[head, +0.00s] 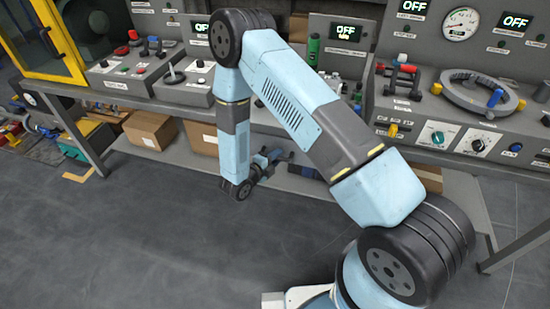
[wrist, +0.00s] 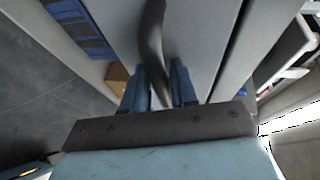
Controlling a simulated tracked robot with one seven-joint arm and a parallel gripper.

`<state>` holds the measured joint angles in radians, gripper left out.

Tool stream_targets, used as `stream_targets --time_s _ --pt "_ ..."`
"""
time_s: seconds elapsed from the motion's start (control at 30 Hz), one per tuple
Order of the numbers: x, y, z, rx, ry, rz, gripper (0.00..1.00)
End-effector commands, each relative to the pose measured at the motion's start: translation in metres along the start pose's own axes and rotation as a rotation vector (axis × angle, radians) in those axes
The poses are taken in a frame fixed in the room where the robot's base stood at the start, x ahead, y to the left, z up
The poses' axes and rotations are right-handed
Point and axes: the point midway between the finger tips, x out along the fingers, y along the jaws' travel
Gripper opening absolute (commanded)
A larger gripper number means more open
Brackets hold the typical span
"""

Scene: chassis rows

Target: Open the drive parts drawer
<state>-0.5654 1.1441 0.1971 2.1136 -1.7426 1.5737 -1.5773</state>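In the wrist view a dark curved bar handle (wrist: 152,35) stands out from a grey panel (wrist: 205,45), which looks like a drawer front. No label shows, so I cannot tell whether it is the drive parts drawer. My gripper (wrist: 161,78) has its two blue fingers on either side of the handle, and the handle fills the gap between them. In the head view my gripper (head: 282,156) is low, below the bench front. The drawer and handle are hidden there behind my arm.
Control consoles line the bench (head: 130,100), with a red-handled console (head: 400,80) at right. Cardboard boxes (head: 150,129) stand on the lower shelf. Blue items (wrist: 82,25) lie left of the panel in the wrist view. The grey floor (head: 120,230) in front is clear.

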Motion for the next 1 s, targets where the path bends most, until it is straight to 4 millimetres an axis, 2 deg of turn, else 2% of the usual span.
stream_targets --time_s 0.17,0.47,0.83,1.0 --pt "-0.0002 0.0001 0.0 0.0 0.0 0.0 0.27" --pt "-0.0005 0.0006 -0.0001 -0.001 0.0 0.001 0.0" --pt "-0.0027 0.0016 0.0022 -0.001 -0.001 0.003 0.0" --pt "-0.0022 0.0023 -0.0029 -0.001 0.002 0.005 0.0"
